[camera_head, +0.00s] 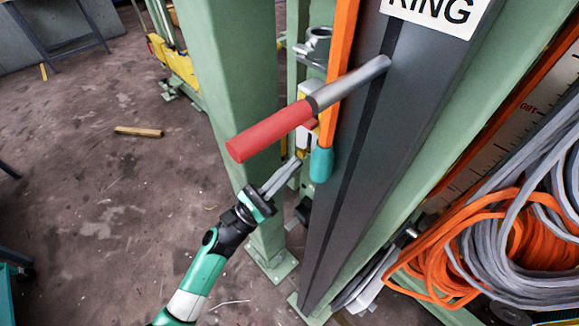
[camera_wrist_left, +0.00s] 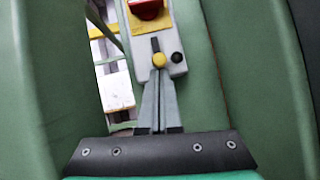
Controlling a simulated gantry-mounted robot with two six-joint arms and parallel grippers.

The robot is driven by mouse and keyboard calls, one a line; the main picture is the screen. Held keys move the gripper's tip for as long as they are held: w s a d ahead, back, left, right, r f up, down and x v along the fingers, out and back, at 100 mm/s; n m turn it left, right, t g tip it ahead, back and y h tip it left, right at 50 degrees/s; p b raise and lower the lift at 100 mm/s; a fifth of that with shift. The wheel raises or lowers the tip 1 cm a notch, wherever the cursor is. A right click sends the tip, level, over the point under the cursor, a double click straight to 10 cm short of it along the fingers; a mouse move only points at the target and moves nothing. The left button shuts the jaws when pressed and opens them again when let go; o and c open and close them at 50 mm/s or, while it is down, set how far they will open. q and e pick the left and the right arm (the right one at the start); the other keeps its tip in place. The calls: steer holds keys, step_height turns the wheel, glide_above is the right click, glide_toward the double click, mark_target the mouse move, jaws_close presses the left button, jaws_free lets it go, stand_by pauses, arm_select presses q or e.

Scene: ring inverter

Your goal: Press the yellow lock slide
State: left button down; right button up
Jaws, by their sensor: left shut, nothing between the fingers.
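The yellow lock slide (camera_wrist_left: 159,60) shows in the left wrist view as a small round yellow knob at the lower end of a dark slot. It sits on a grey control box (camera_wrist_left: 172,72), beside a black button (camera_wrist_left: 177,57). My left gripper (camera_wrist_left: 159,80) is shut and empty, its fingertips just below the knob in the picture; I cannot tell if they touch it. In the head view the left gripper (camera_head: 296,164) reaches up to the box area, below the red handle. The knob is not clear there. My right gripper is not in view.
A red switch (camera_wrist_left: 146,8) on a yellow plate sits above the slide. In the head view a red-gripped lever (camera_head: 270,131) sticks out over my fingers, and an orange bar with a teal end (camera_head: 321,164) hangs just right of them. Green posts (camera_head: 235,90) flank the box.

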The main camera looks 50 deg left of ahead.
arm_select(q)
step_height(320, 180, up, 4)
steer(key=p, duration=0.3)
steer(key=shift+f, duration=0.2)
steer(key=shift+f+b, duration=0.3)
steer(key=shift+f, duration=0.05)
steer(key=w+f+b+v, duration=0.1)
steer(key=b+v, duration=0.2)
steer(key=v, duration=0.9)
steer(key=shift+s+a+f, duration=0.2)
steer(key=shift+a+f, duration=0.05)
steer(key=shift+f, duration=0.25)
